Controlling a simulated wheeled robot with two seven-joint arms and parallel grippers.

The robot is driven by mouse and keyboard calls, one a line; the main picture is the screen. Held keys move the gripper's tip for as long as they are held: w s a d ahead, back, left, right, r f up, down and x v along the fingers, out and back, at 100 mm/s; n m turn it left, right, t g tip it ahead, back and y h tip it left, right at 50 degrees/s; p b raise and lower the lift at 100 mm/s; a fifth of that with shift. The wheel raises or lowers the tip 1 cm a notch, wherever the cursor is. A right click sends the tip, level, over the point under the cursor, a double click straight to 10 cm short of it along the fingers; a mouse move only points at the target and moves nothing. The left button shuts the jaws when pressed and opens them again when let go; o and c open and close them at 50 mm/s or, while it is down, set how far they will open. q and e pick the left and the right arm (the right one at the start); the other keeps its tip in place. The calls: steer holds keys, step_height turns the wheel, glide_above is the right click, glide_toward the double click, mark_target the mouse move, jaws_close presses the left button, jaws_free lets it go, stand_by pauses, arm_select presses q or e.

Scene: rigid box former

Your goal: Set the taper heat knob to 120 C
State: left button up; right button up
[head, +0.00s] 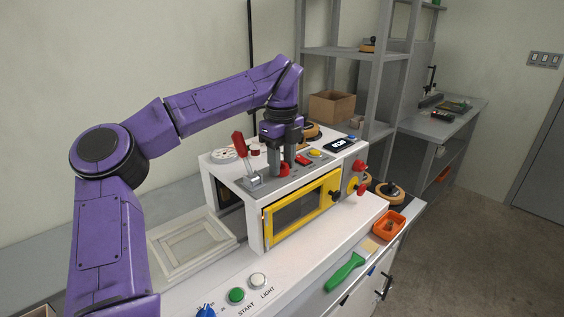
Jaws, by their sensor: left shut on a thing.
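A white box-forming machine (257,232) with a yellow-framed window stands on the white bench. My left gripper (285,168) points down over the grey control panel on its top. Its fingers are shut around a small red knob (284,171) there, which they partly hide. I cannot read a scale or label at this knob, so its setting and whether it is the taper heat knob cannot be told. A dark display (340,145) sits at the right of the top; its digits are too small to read. My right gripper is not in view.
A red-handled lever (239,146) stands close left of the gripper. A red switch (304,160) and yellow button (315,153) lie to its right. In front are a green START button (236,295), a green-handled scraper (345,272) and an orange tray (389,225).

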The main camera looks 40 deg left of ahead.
mark_target(282, 162)
arm_select(q)
steer(key=shift+r, duration=0.1)
steer(key=o, duration=1.1)
steer(key=shift+c, duration=0.2)
step_height(282, 162, up, 10)
steer(key=p, duration=0.1)
steer(key=shift+r, duration=0.2)
steer(key=shift+a, duration=0.1)
steer(key=shift+m, duration=0.3)
step_height(282, 162, down, 11)
steer(key=shift+r, duration=0.2)
